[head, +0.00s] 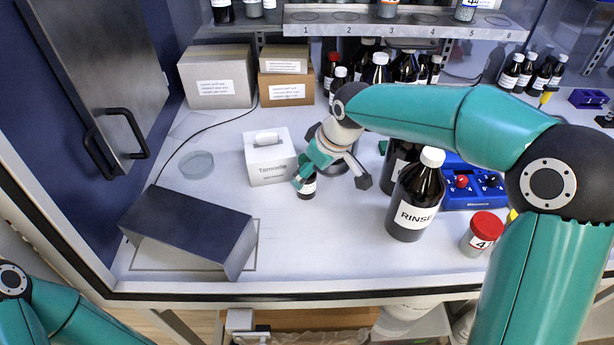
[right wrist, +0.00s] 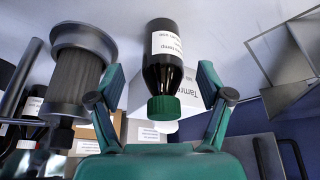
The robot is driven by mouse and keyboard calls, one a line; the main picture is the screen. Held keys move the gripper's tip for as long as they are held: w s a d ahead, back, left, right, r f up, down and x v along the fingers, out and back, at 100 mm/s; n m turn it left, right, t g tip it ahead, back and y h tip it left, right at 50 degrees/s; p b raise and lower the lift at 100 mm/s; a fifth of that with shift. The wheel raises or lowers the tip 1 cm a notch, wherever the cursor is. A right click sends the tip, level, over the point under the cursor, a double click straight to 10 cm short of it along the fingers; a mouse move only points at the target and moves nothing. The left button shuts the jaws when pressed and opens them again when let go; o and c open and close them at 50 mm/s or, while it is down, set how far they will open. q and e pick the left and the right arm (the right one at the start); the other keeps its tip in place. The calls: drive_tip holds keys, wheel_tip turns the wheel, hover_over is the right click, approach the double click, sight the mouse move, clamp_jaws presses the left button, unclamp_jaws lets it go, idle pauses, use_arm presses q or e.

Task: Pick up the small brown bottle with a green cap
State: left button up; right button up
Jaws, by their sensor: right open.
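The small brown bottle (head: 307,188) with a white label stands on the white worktop, in front of the tissue box, partly covered by my right gripper. In the right wrist view the bottle (right wrist: 165,72) shows its green cap (right wrist: 163,107) toward my palm. My right gripper (head: 330,176) is open, and its fingers (right wrist: 161,78) lie one on each side of the bottle, with gaps visible. My left arm shows at the lower left of the head view; its gripper is out of frame.
A white tissue box (head: 269,160) stands just behind left of the bottle. A grey metal cylinder (right wrist: 82,90) stands close beside one finger. A large RINSE bottle (head: 414,195) and red-capped jar (head: 482,233) stand to the right. A dark angled metal stand (head: 190,225) is front left.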

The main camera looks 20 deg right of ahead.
drive_tip(key=x, duration=0.4)
drive_tip(key=shift+a+p, duration=0.2)
drive_tip(key=shift+p, duration=0.2)
drive_tip(key=shift+r, duration=0.1)
drive_tip(key=c, duration=1.4)
